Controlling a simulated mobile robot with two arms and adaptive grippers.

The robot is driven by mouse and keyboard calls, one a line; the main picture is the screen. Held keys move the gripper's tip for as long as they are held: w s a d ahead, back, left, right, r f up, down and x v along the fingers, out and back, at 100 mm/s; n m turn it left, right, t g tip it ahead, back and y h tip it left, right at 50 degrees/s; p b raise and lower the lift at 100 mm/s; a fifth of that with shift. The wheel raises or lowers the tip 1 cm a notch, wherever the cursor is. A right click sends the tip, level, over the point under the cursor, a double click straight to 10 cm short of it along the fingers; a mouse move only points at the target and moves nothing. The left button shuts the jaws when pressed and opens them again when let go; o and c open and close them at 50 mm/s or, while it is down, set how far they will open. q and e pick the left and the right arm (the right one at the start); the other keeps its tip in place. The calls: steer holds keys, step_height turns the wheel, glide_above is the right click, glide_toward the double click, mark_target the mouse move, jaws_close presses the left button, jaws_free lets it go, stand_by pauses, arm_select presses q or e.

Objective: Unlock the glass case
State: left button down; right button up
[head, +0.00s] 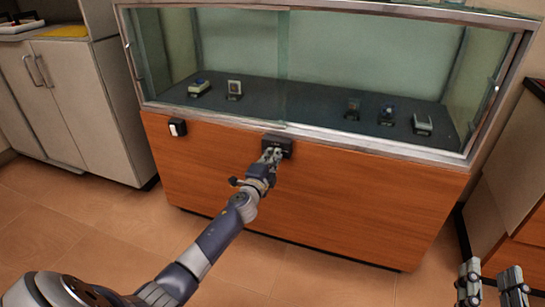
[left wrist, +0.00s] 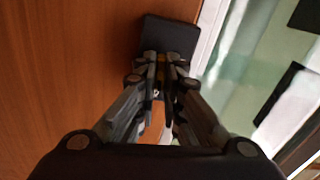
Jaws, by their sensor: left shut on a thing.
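The glass case (head: 340,205) has a wooden base and glass sliding panels above it. A black lock box (head: 284,143) is fixed to the top of the base, near the middle; it also shows in the left wrist view (left wrist: 168,36). My left gripper (head: 271,156) is right at the front of this box, with its fingers (left wrist: 168,64) closed together. A small yellowish thing, perhaps a key, shows between the fingertips (left wrist: 184,62); the rest is hidden. I cannot tell whether it is inside the lock. My right gripper (head: 491,284) is open and empty at the lower right.
Several small exhibits stand on the dark shelf (head: 300,105) behind the glass. A small black-and-white fixture (head: 177,127) is on the base at the left. A pale cabinet (head: 95,105) stands left and a wooden unit (head: 515,185) right. The tiled floor (head: 60,215) in front is clear.

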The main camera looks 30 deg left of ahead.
arm_select(q)
steer(key=shift+f+m, duration=0.1)
steer(key=shift+m, duration=0.9)
steer(key=c, duration=1.7)
jaws_free()
steer(key=v, duration=1.2)
steer(key=shift+s, duration=0.1)
